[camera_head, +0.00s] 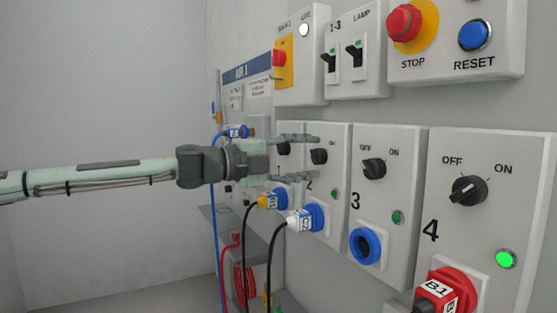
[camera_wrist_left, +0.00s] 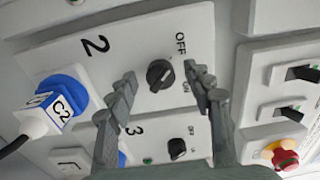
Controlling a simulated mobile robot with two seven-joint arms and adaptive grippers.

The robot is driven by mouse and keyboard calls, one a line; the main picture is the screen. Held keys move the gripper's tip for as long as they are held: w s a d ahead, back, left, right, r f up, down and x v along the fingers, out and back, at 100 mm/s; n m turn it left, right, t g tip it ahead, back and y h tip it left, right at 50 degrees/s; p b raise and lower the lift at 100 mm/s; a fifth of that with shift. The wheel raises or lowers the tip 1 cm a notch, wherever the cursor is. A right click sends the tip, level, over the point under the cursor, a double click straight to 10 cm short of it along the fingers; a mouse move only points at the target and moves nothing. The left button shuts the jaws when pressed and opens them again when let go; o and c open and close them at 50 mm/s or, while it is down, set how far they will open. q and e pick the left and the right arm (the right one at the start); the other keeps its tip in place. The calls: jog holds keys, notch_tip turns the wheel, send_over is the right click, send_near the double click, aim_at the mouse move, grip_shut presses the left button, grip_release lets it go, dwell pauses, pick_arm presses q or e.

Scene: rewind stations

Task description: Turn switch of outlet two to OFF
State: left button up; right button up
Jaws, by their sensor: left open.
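The outlet two panel (camera_head: 340,222) is on the wall, with its black rotary switch (camera_head: 318,156) at the top. In the left wrist view the panel (camera_wrist_left: 125,50) appears turned, with OFF and ON printed beside the switch (camera_wrist_left: 160,75). I cannot tell clearly which label the knob points to. A white plug marked C2 (camera_wrist_left: 45,117) sits in its blue socket. My left gripper (camera_head: 315,158) is open, its fingers above and below the switch in the head view. In the left wrist view the gripper (camera_wrist_left: 160,75) has one finger on each side of the knob; contact is unclear.
Outlet three (camera_head: 373,168) is beside it with an empty blue socket. Outlet four (camera_head: 468,190) has a lit green lamp and a red plug (camera_head: 447,293). Above are lamp switches (camera_head: 355,55), a red stop button (camera_head: 408,22) and a blue reset button (camera_head: 475,35). Cables hang below.

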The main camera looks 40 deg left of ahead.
pick_arm(q)
jog(key=v, duration=1.1)
jog(key=shift+s, duration=0.3)
jog(key=shift+a, duration=0.1)
